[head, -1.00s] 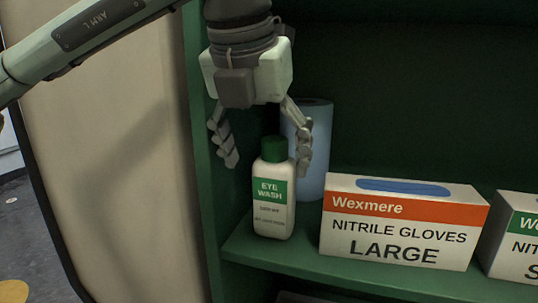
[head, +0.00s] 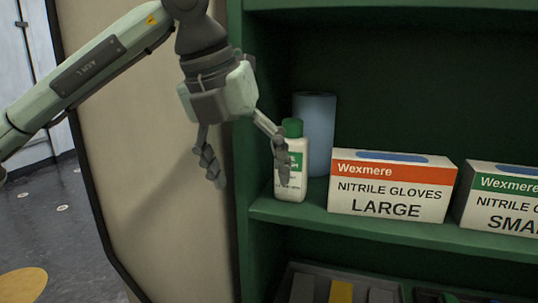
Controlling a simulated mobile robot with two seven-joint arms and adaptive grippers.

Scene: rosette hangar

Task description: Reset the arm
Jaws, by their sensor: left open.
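My left gripper (head: 245,170) hangs fingers down in front of the green cabinet's left edge. Its two fingers are spread apart with nothing between them. Its right finger overlaps the left part of the eye wash bottle (head: 296,172) in the picture; I cannot tell whether they touch. The bottle is white with a green cap and stands upright on the green shelf (head: 400,230). My left arm (head: 85,75) comes in from the left. My right gripper is not in view.
A blue roll (head: 316,130) stands behind the bottle. An orange-banded Wexmere large glove box (head: 390,190) and a green-banded small glove box (head: 505,195) stand to the right. Below is a dark bin (head: 315,270) with grey and yellow items. Open floor (head: 45,220) lies at left.

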